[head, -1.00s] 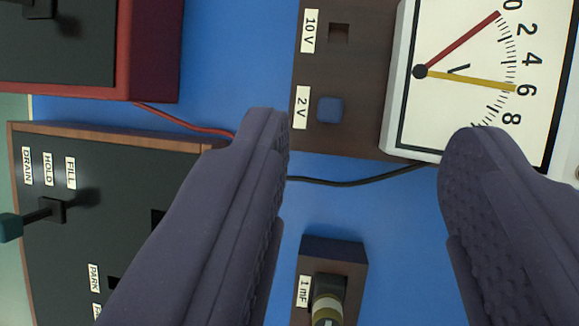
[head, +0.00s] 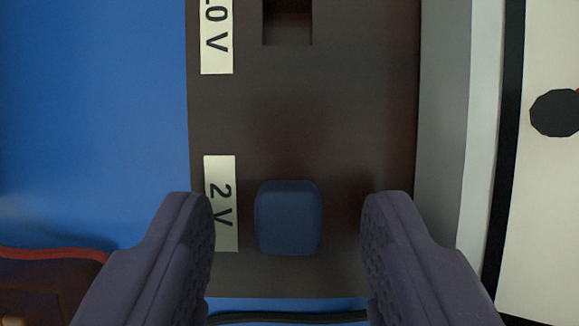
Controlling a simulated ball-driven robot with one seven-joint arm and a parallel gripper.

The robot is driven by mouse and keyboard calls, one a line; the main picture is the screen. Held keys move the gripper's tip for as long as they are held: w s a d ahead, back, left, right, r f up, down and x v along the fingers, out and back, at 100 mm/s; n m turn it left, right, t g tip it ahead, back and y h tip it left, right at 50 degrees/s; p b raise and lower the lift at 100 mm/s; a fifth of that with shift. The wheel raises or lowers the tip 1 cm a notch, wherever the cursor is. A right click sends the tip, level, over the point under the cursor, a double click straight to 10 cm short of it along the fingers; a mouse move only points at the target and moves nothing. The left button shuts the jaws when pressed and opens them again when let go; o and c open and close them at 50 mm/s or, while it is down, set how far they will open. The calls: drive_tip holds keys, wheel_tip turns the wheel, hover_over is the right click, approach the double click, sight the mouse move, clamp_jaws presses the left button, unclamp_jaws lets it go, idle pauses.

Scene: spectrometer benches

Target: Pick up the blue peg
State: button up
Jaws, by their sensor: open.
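The blue peg (head: 288,217) stands in the dark brown panel, beside the label "2 V" (head: 221,204). Its rounded square top faces me. My gripper (head: 288,212) is open, with one finger to the left of the peg and the other to the right. There is a gap on both sides, and neither finger appears to touch it. The left fingertip overlaps the edge of the "2 V" label. How far the fingertips are above the panel is hard to tell.
The brown panel (head: 300,115) has an empty square hole (head: 287,22) by the "10 V" label (head: 216,35). The white-faced meter (head: 545,200) stands close on the right. A black cable (head: 290,317) runs below the panel.

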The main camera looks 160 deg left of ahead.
clamp_jaws()
drive_tip(key=shift+r, duration=0.15)
drive_tip(key=shift+r, duration=0.25)
wheel_tip(320, 180, up, 3)
drive_tip(key=shift+r+p, duration=0.15)
drive_tip(key=shift+p, duration=1)
drive_tip(key=s+d+r+p, duration=0.1)
drive_tip(key=s+r+p, duration=0.1)
drive_tip(key=s, duration=0.6)
drive_tip(key=s+d+r+p, duration=0.1)
drive_tip(key=s+r+p, duration=0.1)
drive_tip(key=s, duration=0.6)
drive_tip(key=shift+d, duration=0.15)
